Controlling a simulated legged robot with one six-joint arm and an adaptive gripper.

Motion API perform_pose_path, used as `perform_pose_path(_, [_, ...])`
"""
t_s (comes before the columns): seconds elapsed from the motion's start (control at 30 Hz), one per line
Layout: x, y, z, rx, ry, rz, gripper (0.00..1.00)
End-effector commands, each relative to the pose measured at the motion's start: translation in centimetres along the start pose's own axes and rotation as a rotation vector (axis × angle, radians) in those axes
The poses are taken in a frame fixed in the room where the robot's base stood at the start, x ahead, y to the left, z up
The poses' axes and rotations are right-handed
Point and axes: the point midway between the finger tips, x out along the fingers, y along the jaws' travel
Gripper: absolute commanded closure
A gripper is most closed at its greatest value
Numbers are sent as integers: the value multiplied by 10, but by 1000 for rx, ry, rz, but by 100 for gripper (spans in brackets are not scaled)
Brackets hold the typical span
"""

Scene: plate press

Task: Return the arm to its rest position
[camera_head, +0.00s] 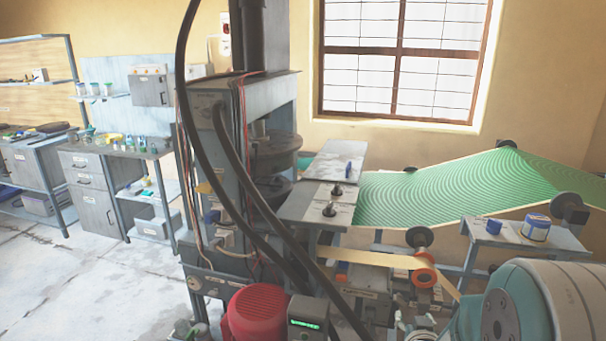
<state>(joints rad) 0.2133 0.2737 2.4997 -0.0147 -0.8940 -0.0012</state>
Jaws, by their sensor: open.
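A large rounded grey and teal arm link of mine fills the bottom right corner of the head view. My gripper is not in view, so I cannot see its jaws or anything near them. The plate press (262,150) stands left of centre, with its round dark platens one above the other and a gap between them. A grey side table (300,204) adjoins the press on its right and carries two small dark knobs or fittings.
A green patterned sheet (440,195) slopes up to the right over rollers. A small stand (500,236) holds a blue block and a blue-and-white roll. Dark hoses cross before the press. A red motor (257,312) sits low in front. Workbenches (100,165) line the left; the floor there is clear.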

Motion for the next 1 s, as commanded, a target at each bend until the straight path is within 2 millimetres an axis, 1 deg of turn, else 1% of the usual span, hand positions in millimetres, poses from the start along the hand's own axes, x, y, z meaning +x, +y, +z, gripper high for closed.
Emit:
perform_pose_path(0.03, [-7,-6,-12,-4,-25,-12,20])
perform_pose_path(0.17, [-29,-19,-29,-15,-129,-36,20])
perform_pose_path(0.27, [-51,-27,-40,-25,-209,-54,20])
perform_pose_path(0.37, [-76,-35,-49,-35,-288,-71,20])
perform_pose_path(0.47, [-106,-42,-55,-48,-368,-89,20])
perform_pose_path(0.5, [-119,-44,-57,-53,-401,-95,20])
perform_pose_path(0.57, [-139,-47,-60,-61,-448,-106,20])
perform_pose_path(0.6, [-153,-49,-61,-67,-480,-112,20])
perform_pose_path(0.67, [-174,-50,-62,-76,-528,-122,20])
perform_pose_path(0.8, [-227,-52,-61,-98,-636,-143,20])
perform_pose_path(0.9, [-257,-51,-58,-113,-701,-154,20])
perform_pose_path(1.0, [-277,-50,-54,-122,-745,-160,20])
